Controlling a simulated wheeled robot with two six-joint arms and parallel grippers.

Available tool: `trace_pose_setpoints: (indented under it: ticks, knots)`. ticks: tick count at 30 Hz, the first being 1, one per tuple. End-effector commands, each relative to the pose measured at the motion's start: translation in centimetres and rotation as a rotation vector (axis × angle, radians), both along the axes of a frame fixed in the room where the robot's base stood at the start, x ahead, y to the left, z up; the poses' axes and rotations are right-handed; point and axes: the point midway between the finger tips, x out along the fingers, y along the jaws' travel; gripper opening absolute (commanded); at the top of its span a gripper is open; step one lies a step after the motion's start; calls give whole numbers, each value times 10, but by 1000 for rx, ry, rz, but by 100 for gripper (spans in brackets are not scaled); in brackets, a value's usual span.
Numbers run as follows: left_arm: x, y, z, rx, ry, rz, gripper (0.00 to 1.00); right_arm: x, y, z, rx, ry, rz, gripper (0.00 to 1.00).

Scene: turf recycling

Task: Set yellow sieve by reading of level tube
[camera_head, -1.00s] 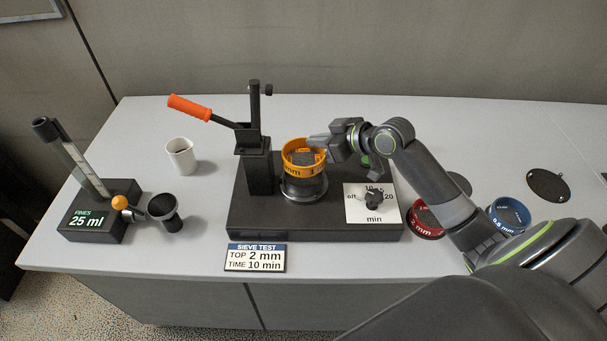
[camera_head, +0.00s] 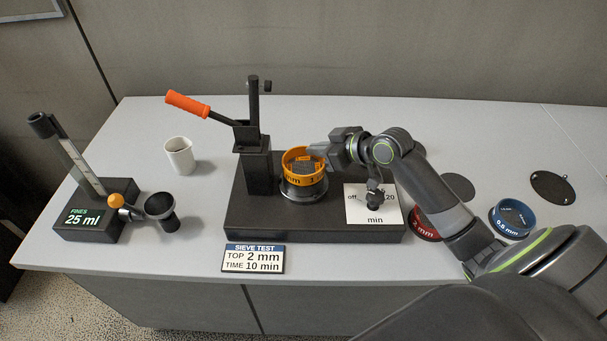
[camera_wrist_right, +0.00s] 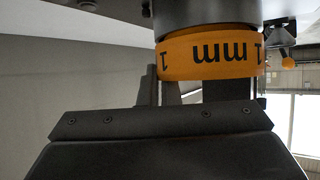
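The yellow sieve (camera_head: 292,181), marked in mm, sits upright on the round seat of the black base (camera_head: 300,228). Its lettering shows upside down in the right wrist view (camera_wrist_right: 205,55). My right gripper (camera_head: 322,152) reaches the sieve's rim from the right. Its fingers appear shut on the sieve wall, though the contact is partly hidden. The level tube (camera_head: 82,165) leans on a black stand labelled FINES 25 ml at the left. Its level is too small to read. My left gripper is out of view.
A sign (camera_head: 253,258) reads TOP 2 mm, TIME 10 min. An orange-handled lever (camera_head: 187,104) stands left of the sieve. A timer knob (camera_head: 374,196) is at right. Red (camera_head: 424,226) and blue (camera_head: 512,219) sieves lie farther right. A white cup (camera_head: 180,156) stands behind the dark cup (camera_head: 161,210).

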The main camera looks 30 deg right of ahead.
Motion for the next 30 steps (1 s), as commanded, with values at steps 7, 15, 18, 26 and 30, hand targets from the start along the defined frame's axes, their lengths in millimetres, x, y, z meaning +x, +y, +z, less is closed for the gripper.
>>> trace_pose_setpoints:
  ticks: [7,15,18,26,30]
  knots:
    - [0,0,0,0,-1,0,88,0,0,0,0,-1,0,0]
    - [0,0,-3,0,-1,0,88,0,0,-5,1,0,0,0]
    - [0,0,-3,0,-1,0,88,0,0,-5,1,0,0,6]
    - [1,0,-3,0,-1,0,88,0,0,-5,1,0,0,28]
    - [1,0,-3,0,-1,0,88,0,0,-6,0,1,0,32]
